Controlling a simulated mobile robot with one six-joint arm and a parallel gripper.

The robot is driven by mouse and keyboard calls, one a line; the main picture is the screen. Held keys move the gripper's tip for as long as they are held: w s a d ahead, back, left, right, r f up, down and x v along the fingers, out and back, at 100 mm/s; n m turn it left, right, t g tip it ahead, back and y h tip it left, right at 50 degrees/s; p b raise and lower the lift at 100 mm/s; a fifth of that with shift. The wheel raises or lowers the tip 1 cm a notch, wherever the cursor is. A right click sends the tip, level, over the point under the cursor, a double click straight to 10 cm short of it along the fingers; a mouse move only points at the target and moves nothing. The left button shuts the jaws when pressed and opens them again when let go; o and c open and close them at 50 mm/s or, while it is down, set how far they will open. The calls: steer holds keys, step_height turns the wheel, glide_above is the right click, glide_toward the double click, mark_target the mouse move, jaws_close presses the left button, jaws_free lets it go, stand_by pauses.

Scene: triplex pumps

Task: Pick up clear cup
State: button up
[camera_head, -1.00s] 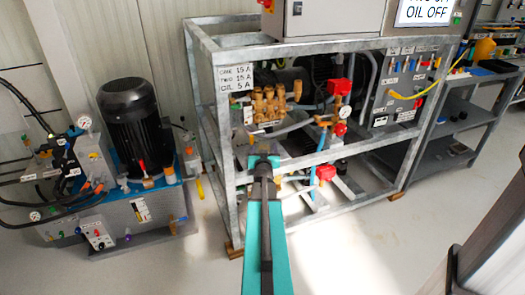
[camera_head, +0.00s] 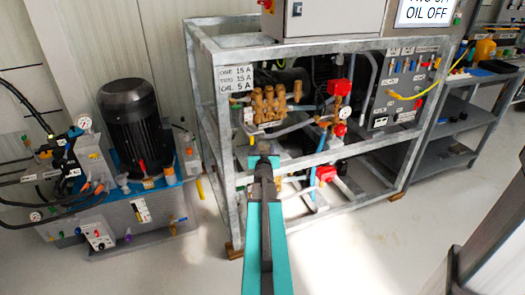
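I cannot make out a clear cup in this view. My teal and dark arm rises from the bottom centre, and its far end (camera_head: 263,162) lies in front of the metal pump frame. No fingers can be told apart there, so I cannot see whether my gripper is open or shut, or whether it holds anything.
A galvanised frame (camera_head: 228,150) with brass pump parts (camera_head: 270,104) and red valves stands ahead. A black motor (camera_head: 132,118) on a grey tank unit is at left. A grey shelf cart (camera_head: 462,117) with a yellow bottle (camera_head: 485,49) is at right. The floor (camera_head: 370,250) in front is clear.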

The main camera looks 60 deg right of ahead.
mark_target(264, 139)
steer(key=shift+r, duration=0.25)
steer(key=shift+r+p, duration=1.15)
steer(key=shift+r, duration=0.5)
steer(key=shift+s+a+f, duration=0.15)
steer(key=shift+s+a, duration=0.05)
steer(key=shift+s, duration=0.05)
steer(key=shift+s+a+r+b, duration=0.2)
steer(key=shift+s+a+b, duration=1.1)
steer(key=shift+s+a, duration=0.45)
steer(key=shift+s+r, duration=0.15)
steer(key=shift+s, duration=0.1)
steer(key=shift+s+a+r+p, duration=0.1)
steer(key=shift+s+a+p, duration=0.55)
steer(key=shift+s+a, duration=0.15)
steer(key=shift+d+r+p, duration=0.1)
steer(key=shift+p, duration=0.5)
steer(key=shift+s+a+p, duration=0.2)
steer(key=shift+s+p, duration=0.1)
steer(key=shift+p, duration=1.05)
